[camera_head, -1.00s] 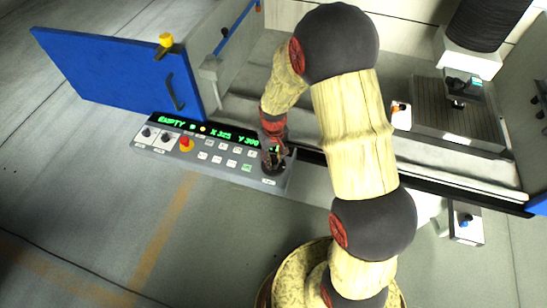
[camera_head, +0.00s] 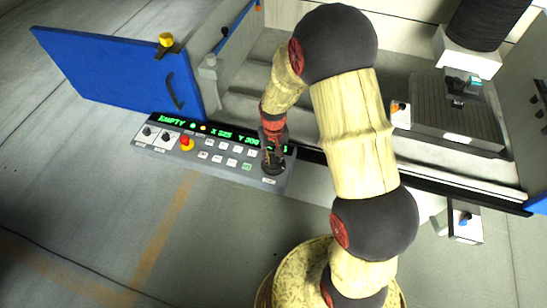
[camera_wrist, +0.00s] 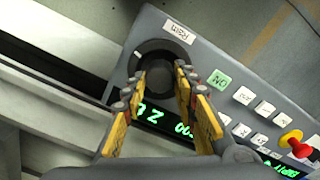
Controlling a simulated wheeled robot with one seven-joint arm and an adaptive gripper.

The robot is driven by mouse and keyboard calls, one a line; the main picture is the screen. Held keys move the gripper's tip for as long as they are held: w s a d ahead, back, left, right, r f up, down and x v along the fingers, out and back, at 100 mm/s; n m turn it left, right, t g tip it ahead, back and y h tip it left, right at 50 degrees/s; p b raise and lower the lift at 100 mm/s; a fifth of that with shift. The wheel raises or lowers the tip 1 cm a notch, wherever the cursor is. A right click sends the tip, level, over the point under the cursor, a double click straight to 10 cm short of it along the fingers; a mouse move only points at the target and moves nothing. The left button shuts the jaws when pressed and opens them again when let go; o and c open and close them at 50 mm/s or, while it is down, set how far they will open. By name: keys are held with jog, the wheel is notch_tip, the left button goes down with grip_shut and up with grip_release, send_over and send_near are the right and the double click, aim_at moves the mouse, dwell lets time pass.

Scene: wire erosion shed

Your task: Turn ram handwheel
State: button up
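The ram handwheel (camera_wrist: 157,47) is a dark round wheel beside the "Ram" label (camera_wrist: 178,32) at the end of the grey control panel (camera_wrist: 228,70). In the head view the handwheel (camera_head: 274,169) sits at the panel's right end, partly hidden by my gripper (camera_head: 272,156). In the wrist view my gripper (camera_wrist: 160,73) has its two fingers apart, with the tips over the wheel's face and its dark middle between them. Contact with the wheel cannot be made out. A green display (camera_head: 205,130) runs along the panel, its Z digits partly hidden.
A red emergency button (camera_head: 186,143), black knobs (camera_head: 147,132) and white keys line the panel left of the wheel. A blue door (camera_head: 105,75) stands open at the left. The machine tank with a worktable (camera_head: 455,110) lies behind. The floor in front is clear.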

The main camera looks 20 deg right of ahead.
aim_at(274, 160)
jog(key=o, duration=0.4)
jog(key=shift+r, duration=0.1)
notch_tip(274, 160, up, 12)
dwell(0.6)
jog(key=shift+s, duration=0.1)
